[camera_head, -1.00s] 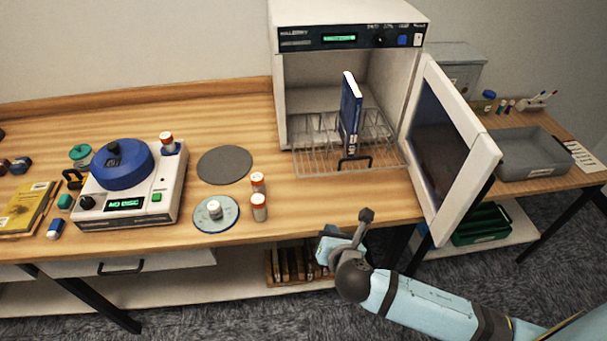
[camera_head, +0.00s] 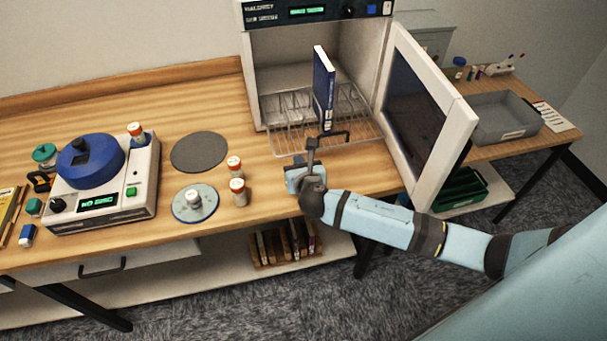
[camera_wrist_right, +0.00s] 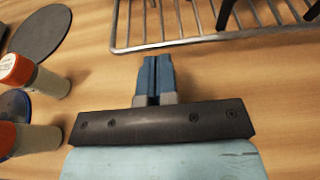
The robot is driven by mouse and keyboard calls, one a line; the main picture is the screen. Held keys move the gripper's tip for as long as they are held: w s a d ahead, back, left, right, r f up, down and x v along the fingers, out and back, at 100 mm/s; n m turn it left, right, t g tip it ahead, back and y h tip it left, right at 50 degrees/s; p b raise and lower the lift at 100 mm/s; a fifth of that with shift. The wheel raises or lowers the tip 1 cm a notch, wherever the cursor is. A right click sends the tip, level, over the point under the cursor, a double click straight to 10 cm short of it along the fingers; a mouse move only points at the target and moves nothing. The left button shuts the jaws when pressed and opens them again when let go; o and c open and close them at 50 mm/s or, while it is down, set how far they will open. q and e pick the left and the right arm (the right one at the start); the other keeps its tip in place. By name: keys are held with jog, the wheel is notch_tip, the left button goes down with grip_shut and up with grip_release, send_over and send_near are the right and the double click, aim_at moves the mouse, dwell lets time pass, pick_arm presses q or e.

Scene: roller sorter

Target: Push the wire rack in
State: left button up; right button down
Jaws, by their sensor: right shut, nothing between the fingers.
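The wire rack (camera_head: 285,143) sticks out of the open front of the white oven-like cabinet (camera_head: 248,75), over the bench. A blue book (camera_head: 323,90) stands upright on it. In the right wrist view the rack's front bar (camera_wrist_right: 200,39) runs across the top. My right gripper (camera_head: 296,172) is in front of the rack, low over the bench; in the wrist view its blue fingers (camera_wrist_right: 154,75) are together and empty, a small gap short of the bar. My left gripper is not in view.
The cabinet door (camera_head: 428,125) stands open to the right of the rack. White jars with orange lids (camera_head: 238,192) stand left of my gripper. A grey disc (camera_head: 199,152) and a blue-lidded device (camera_head: 100,185) are further left.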

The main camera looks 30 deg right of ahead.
aim_at(286, 126)
jog(key=shift+w+d, duration=0.15)
jog(key=shift+w, duration=0.5)
jog(key=w+d, duration=0.1)
jog(key=w, duration=0.3)
jog(key=w+d, duration=0.1)
jog(key=w, duration=0.4)
jog(key=w+d, duration=0.1)
jog(key=w, duration=0.3)
jog(key=shift+w+d, duration=0.1)
jog(key=shift+w, duration=0.2)
jog(key=shift+s+p, duration=0.15)
jog(key=shift+p, duration=0.15)
